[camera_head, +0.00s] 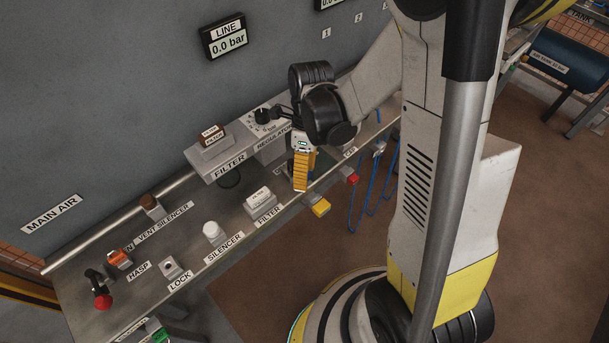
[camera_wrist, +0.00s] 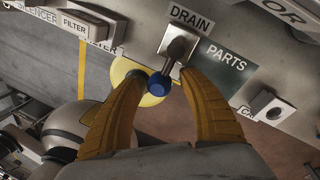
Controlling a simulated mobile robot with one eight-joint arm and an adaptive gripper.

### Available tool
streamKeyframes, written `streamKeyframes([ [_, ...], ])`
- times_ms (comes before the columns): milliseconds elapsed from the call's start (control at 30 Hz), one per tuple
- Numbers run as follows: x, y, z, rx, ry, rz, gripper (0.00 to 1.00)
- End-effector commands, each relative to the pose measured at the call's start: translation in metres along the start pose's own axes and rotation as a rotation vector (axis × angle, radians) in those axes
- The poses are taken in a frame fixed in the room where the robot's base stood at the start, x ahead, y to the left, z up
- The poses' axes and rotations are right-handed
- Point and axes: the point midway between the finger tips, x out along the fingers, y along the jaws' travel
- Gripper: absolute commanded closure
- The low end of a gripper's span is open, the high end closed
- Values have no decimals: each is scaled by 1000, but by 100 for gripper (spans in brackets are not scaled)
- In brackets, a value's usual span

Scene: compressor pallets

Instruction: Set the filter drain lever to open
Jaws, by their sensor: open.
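The drain lever (camera_wrist: 176,50) shows in the wrist view as a short metal arm below the DRAIN label (camera_wrist: 191,18). A blue knob (camera_wrist: 158,84) is at its lower end. My gripper (camera_wrist: 163,76) is open, with one yellow finger on each side of the knob. I cannot tell whether either finger touches the lever. In the head view my gripper (camera_head: 302,170) points down over the bench's front part, and the lever is hidden there.
The bench (camera_head: 120,275) runs along the wall. A white-topped FILTER block (camera_head: 260,198) stands left of my gripper. A yellow piece (camera_head: 320,207) is at the front edge. Blue hoses (camera_head: 362,200) hang in front.

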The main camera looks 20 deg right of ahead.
Motion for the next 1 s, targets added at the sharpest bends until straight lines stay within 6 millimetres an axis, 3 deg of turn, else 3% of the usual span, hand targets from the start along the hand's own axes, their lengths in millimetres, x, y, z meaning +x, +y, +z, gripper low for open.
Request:
streamKeyframes([
  [233, 0, 0, 0, 0, 0, 0, 52],
  [400, 0, 0, 0, -1, 0, 0, 100],
  [767, 0, -2, -1, -38, 8, 0, 100],
  [1000, -1, -8, -4, -173, 34, 0, 100],
])
